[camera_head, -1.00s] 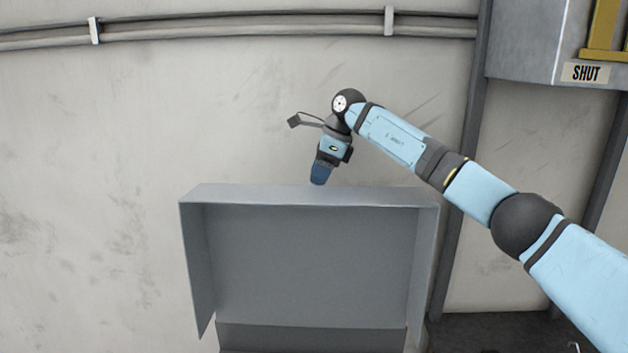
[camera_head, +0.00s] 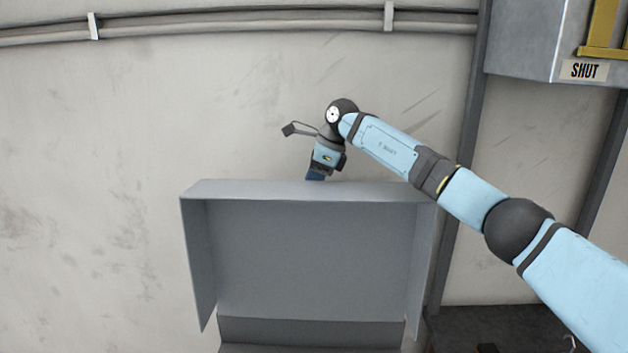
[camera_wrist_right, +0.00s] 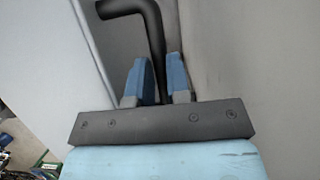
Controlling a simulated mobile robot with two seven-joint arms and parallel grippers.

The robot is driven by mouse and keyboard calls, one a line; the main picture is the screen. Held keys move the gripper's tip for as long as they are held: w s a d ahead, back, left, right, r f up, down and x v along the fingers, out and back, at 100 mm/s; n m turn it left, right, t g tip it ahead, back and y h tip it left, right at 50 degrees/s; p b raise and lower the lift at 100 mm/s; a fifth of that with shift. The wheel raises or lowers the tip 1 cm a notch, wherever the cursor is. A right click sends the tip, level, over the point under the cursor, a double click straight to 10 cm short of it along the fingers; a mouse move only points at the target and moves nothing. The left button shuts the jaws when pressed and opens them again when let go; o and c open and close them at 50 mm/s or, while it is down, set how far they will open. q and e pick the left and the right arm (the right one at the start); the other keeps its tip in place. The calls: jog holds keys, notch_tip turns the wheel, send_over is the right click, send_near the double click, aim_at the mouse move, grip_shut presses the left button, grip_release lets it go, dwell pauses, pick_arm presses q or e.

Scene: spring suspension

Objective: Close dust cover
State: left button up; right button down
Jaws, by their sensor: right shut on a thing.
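The dust cover (camera_head: 310,255) is a large grey open-fronted box lid, standing raised with its hollow side facing me. My right gripper (camera_head: 316,176) is just behind the cover's top edge, left of my forearm, and its fingertips are partly hidden by that edge. In the right wrist view, the two blue fingers of my right gripper (camera_wrist_right: 158,80) are shut on a bent black handle (camera_wrist_right: 150,35), one finger on each side. A grey panel lies beside the handle there. Where the handle joins the cover is hidden in the head view. My left gripper is out of view.
A worn wall with pipes (camera_head: 240,26) is behind the cover. A grey box with a SHUT label (camera_head: 584,70) hangs at the upper right, beside a metal post (camera_head: 466,150). A dark surface (camera_head: 500,325) is at the lower right. Left of the cover is clear.

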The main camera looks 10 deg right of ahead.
jog(key=shift+s+a+t+b, duration=0.2)
jog(key=shift+s+t+b, duration=0.1)
jog(key=shift+s+b, duration=0.4)
pick_arm(q)
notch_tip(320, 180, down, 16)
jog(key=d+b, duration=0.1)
jog(key=b, duration=1.6)
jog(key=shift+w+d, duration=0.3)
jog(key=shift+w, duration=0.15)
pick_arm(e)
jog(key=s+a+f+t, duration=0.1)
jog(key=s+a+t, duration=0.1)
jog(key=s, duration=0.8)
jog(key=s+a+f+n+t+h, duration=0.1)
jog(key=s+a, duration=0.3)
jog(key=s, duration=0.7)
jog(key=shift+f+t, duration=0.35)
jog(key=shift+t, duration=0.55)
jog(key=c, duration=1.2)
grip_release()
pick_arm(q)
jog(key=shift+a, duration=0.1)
pick_arm(e)
jog(key=shift+o, duration=0.5)
jog(key=shift+w, duration=0.1)
